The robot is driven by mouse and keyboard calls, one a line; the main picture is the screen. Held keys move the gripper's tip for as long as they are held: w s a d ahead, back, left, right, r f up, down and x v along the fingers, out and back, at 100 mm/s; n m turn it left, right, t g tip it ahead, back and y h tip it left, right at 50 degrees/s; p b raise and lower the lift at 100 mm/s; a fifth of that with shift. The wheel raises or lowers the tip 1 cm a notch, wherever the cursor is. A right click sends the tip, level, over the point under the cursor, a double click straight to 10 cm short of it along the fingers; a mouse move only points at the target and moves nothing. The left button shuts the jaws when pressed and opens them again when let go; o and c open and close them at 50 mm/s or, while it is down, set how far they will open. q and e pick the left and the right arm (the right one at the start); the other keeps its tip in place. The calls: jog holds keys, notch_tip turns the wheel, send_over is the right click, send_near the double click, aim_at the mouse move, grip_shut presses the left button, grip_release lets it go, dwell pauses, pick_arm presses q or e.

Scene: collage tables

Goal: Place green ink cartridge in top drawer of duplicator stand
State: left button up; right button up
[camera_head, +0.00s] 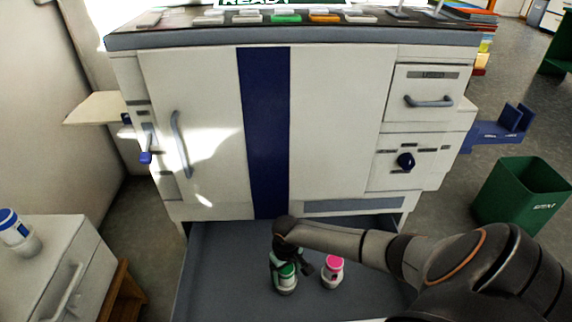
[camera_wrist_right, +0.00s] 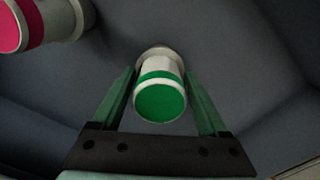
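The green ink cartridge (camera_head: 287,281) is a white cylinder with a green cap and band. It stands in the open grey drawer (camera_head: 225,283) below the white duplicator (camera_head: 335,130). My right gripper (camera_head: 290,265) reaches down into the drawer at the cartridge and partly hides it. In the right wrist view, the green cartridge (camera_wrist_right: 160,102) lies between the two green fingers of my right gripper (camera_wrist_right: 161,72), with a gap visible on each side of its cap. The fingers look open; contact near the tips is unclear. My left gripper is not in view.
A pink-capped cartridge (camera_head: 332,272) stands close to the right of the green one in the drawer. It also shows in the right wrist view (camera_wrist_right: 38,22). A white cabinet (camera_head: 50,265) with a blue-capped bottle (camera_head: 17,234) is at left. A green bin (camera_head: 520,195) is at right.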

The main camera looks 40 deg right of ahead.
jog(key=shift+o, duration=1)
